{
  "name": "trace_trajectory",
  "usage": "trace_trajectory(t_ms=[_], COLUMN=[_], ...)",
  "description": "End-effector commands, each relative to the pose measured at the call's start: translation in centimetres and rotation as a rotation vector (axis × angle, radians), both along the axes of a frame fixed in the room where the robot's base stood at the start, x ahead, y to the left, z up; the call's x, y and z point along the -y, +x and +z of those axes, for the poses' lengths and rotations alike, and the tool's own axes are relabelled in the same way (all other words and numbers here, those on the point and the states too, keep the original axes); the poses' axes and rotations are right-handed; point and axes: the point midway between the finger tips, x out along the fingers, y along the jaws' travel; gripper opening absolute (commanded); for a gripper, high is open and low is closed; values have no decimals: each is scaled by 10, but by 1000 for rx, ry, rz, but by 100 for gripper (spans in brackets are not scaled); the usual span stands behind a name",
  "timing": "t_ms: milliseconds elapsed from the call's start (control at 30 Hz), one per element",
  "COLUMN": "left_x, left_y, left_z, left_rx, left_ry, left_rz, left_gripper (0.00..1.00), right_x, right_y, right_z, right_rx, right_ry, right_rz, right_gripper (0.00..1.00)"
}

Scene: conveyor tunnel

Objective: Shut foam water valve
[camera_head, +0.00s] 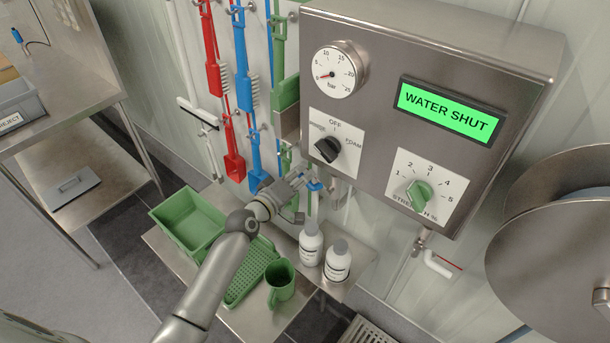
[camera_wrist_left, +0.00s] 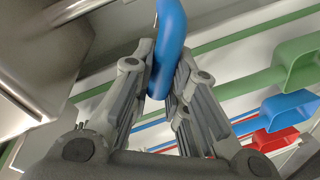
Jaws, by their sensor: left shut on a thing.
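The water valve's blue handle (camera_head: 315,186) sits below the steel control box (camera_head: 375,75), near its lower left. My left gripper (camera_head: 302,184) reaches it from the left. In the left wrist view the blue handle (camera_wrist_left: 171,42) runs between the two fingers of my left gripper (camera_wrist_left: 163,75), which are shut on it. The box's green display (camera_head: 448,111) reads "WATER SHUT". The pipe behind the handle is partly hidden by the gripper. My right gripper is not in view.
The box carries a pressure gauge (camera_head: 336,70), a black knob (camera_head: 327,150) and a green knob (camera_head: 419,196). A shelf below holds a green bin (camera_head: 187,222), a green jug (camera_head: 281,283) and white bottles (camera_head: 338,262). Coloured brushes and scoops hang left; a reel (camera_head: 560,250) stands right.

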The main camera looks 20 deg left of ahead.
Motion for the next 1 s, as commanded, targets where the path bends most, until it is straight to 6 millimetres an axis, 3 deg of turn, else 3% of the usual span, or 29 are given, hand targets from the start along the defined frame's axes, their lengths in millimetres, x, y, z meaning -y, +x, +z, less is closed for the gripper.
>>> trace_trajectory(t_ms=[500, 1000], left_x=[-10, -11], left_y=[4, 4], left_z=[-33, -42], left_rx=[-154, -205], left_ry=[-381, -503], left_rz=[2, 2], left_gripper=[0, 0], right_x=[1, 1], right_y=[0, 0], right_z=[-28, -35], right_rx=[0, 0], right_ry=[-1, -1], right_rz=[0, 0], right_gripper=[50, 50])
